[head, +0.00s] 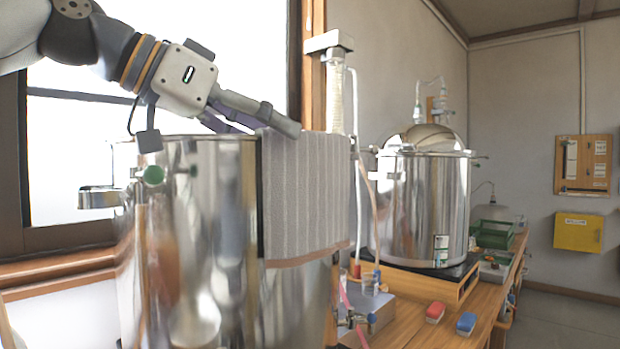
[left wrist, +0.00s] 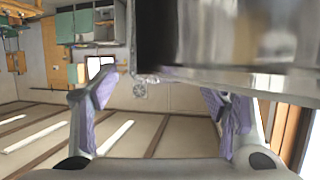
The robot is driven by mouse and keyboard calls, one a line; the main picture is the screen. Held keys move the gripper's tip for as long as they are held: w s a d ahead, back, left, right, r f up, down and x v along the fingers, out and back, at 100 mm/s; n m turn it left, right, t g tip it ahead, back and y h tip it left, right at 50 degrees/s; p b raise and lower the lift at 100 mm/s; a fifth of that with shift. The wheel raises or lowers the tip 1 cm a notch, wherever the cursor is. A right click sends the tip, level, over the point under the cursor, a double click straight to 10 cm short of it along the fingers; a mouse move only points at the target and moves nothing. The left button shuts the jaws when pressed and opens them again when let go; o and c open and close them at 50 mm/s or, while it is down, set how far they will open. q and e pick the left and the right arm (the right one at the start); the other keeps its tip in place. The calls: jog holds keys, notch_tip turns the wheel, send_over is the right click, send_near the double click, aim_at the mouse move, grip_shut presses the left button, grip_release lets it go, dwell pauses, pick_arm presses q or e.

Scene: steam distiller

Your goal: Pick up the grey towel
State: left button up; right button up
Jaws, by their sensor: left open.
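The grey towel (head: 305,190) is a ribbed cloth with a brownish lower hem. In the head view it hangs over the rim of the large steel pot (head: 190,240) in front and down its outer side. My left gripper (head: 262,126) is at the towel's top left edge, at rim height, with one finger overlapping the cloth in the picture. In the left wrist view the left gripper (left wrist: 160,92) has its purple-padded fingers wide apart with nothing between them. I cannot tell whether it touches the towel. My right gripper is not in view.
A second steel pot (head: 422,205) stands behind on the wooden bench (head: 410,325), with hoses between. Red (head: 435,312) and blue (head: 466,323) blocks lie on the bench. A window (head: 85,150) is behind my left arm. A yellow box (head: 578,232) hangs on the far wall.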

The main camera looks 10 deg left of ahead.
pick_arm(q)
jog(key=shift+x, duration=1.05)
jog(key=shift+w+d+f, duration=0.1)
jog(key=shift+w+d, duration=0.15)
jog(key=shift+w, duration=0.05)
jog(key=shift+s+a, duration=0.1)
jog(key=shift+c, duration=1.1)
grip_shut()
